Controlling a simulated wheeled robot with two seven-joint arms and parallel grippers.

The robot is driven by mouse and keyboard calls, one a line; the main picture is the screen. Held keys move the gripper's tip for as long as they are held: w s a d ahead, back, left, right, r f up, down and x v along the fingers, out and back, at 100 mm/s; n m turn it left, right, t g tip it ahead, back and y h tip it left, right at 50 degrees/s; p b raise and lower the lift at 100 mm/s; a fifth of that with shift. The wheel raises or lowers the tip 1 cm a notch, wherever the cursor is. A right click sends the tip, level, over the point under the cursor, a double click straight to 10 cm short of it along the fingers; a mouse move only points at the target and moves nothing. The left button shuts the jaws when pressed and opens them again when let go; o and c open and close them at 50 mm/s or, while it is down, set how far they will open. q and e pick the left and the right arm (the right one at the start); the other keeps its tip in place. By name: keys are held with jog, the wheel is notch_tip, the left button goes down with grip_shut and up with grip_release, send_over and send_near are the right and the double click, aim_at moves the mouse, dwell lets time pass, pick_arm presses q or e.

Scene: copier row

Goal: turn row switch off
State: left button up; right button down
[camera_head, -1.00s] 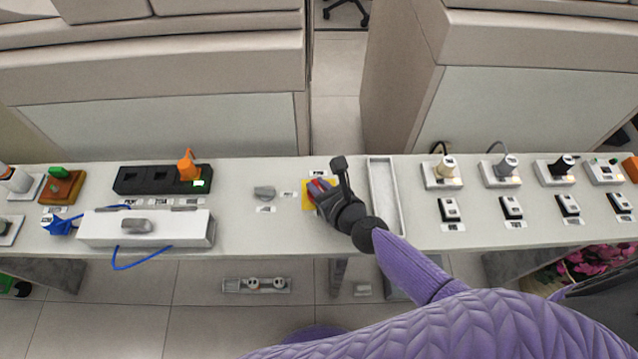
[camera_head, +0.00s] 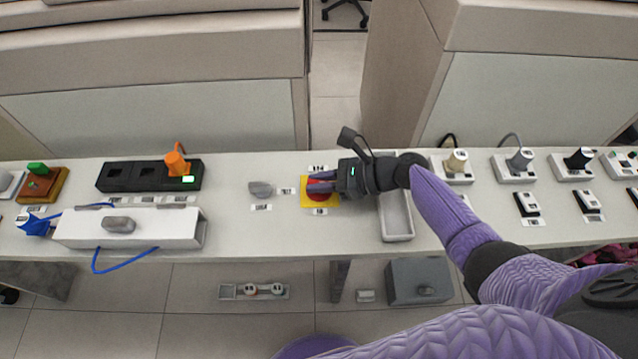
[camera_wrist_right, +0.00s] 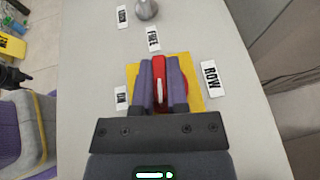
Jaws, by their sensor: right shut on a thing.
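The row switch is a red rotary switch (camera_head: 318,190) on a yellow square plate (camera_head: 307,203), on the white counter. In the right wrist view its red handle (camera_wrist_right: 160,75) stands between my purple fingers, pointing toward the label that seems to read "FREE" or "FIRE". A "ROW" label (camera_wrist_right: 211,79) lies right of the plate there and an "ON" label (camera_wrist_right: 121,97) left of it. My right gripper (camera_head: 320,188) reaches in from the right and is shut on the handle. The fingers hide part of the switch. My left gripper is not in view.
A grey knob (camera_head: 261,189) sits just left of the switch. A shallow grey tray (camera_head: 396,222) lies right of it, below my right wrist. Left are a black socket strip (camera_head: 130,176) with an orange plug and a white box (camera_head: 165,227). Sockets and rocker switches line the right.

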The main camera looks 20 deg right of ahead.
jog(key=shift+f+n+g+b, duration=0.1)
jog(key=shift+n+g+b, duration=0.5)
jog(key=shift+g, duration=0.4)
jog(key=shift+n+y, duration=0.3)
jog(key=shift+y, duration=0.1)
jog(key=c, duration=0.6)
grip_release()
jog(key=shift+c, duration=0.2)
